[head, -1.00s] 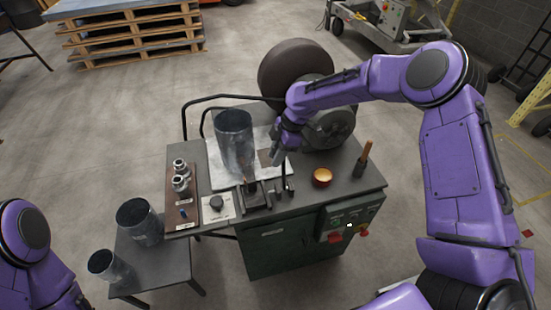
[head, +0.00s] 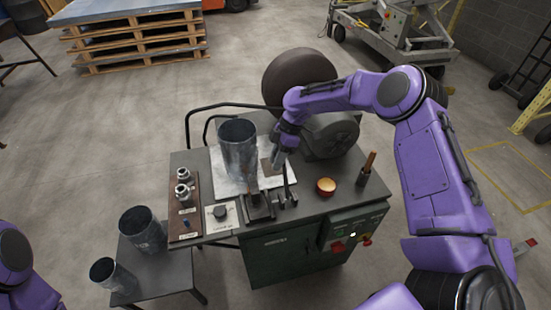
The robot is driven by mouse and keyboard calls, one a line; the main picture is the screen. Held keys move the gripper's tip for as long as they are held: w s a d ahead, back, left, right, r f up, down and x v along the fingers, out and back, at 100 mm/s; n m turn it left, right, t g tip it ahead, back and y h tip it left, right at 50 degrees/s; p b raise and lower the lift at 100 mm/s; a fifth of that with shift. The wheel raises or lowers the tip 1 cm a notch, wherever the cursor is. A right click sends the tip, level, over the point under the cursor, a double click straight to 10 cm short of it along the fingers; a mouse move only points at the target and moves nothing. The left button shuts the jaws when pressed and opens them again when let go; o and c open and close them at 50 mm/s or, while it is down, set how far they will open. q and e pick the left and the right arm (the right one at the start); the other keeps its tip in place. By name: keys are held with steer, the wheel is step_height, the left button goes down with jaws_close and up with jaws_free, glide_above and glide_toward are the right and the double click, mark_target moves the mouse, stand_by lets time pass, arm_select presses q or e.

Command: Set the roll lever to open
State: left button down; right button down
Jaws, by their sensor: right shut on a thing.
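The forming machine's table (head: 325,208) stands in the middle of the head view. A thin dark upright lever (head: 286,182), which looks like the roll lever, rises at the front of the machine, right of the duct. My right gripper (head: 277,164) reaches down from the right to the lever's top and is shut on it; the exact contact is small and partly hidden by the fingers. A grey metal duct cylinder (head: 238,150) stands upright on the bright plate, just left of the gripper. My left gripper is out of view; only part of my left arm shows at lower left.
Two more cylinders (head: 142,229) sit on a low side table (head: 165,272).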

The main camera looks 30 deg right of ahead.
steer(key=c, duration=0.9)
jaws_free()
steer(key=s+b+v, duration=0.1)
steer(key=b+v, duration=0.1)
steer(key=v, duration=0.8)
steer(key=shift+w+r, duration=0.3)
steer(key=shift+w, duration=0.15)
steer(key=shift+d, duration=0.1)
